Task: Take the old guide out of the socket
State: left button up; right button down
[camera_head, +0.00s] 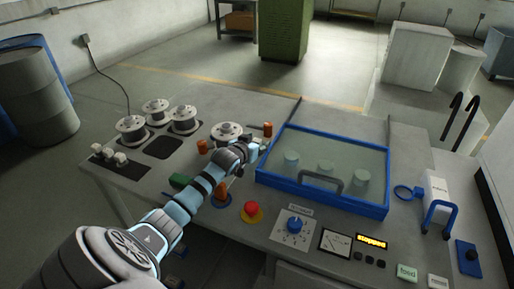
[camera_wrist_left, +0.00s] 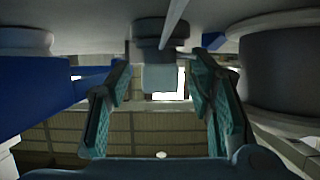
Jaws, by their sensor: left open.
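My left gripper (camera_head: 256,149) reaches over the bench beside the left edge of the blue-framed tank. In the left wrist view its two teal-padded fingers (camera_wrist_left: 163,82) stand open, one on each side of a short pale block. This pale block (camera_wrist_left: 158,78), which looks like the old guide, sits in a dark round socket (camera_wrist_left: 160,34). Gaps show between the block and both fingers, so I see no contact. In the head view the guide and socket are hidden by or too small near my gripper. My right gripper is not in view.
The blue-framed tank (camera_head: 278,184) with a clear lid and pale cylinders lies right of my gripper. Wire spools (camera_head: 131,128) stand at the back left. A red stop button (camera_head: 251,209) and a dial panel (camera_head: 294,228) are at the front.

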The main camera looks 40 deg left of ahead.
pick_arm(q)
grip_shut()
jog(key=shift+r, duration=0.1)
